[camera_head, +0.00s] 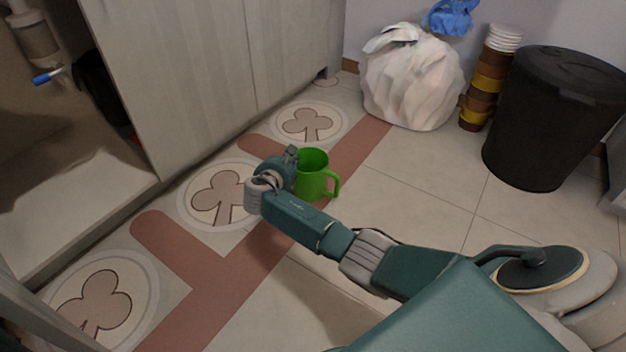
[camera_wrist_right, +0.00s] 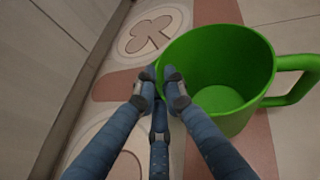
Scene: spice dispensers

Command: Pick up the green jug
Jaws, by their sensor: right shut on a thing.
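The green jug (camera_head: 313,175) is upright, with its open mouth up and its handle to the right, in the middle of the head view. In the right wrist view the jug (camera_wrist_right: 222,72) fills the upper right, and I look down into its empty inside. My right gripper (camera_head: 291,160) is at the jug's left side. In the right wrist view the fingertips of this gripper (camera_wrist_right: 163,88) are close together at the jug's left rim, shut on it. Whether the jug's base touches the floor I cannot tell. My left gripper is not in view.
A light cabinet (camera_head: 190,60) stands along the left, with an open compartment at far left. A white bag (camera_head: 412,80), a stack of cups (camera_head: 488,85) and a black bin (camera_head: 550,115) stand at the back right. The tiled floor (camera_head: 420,180) right of the jug is clear.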

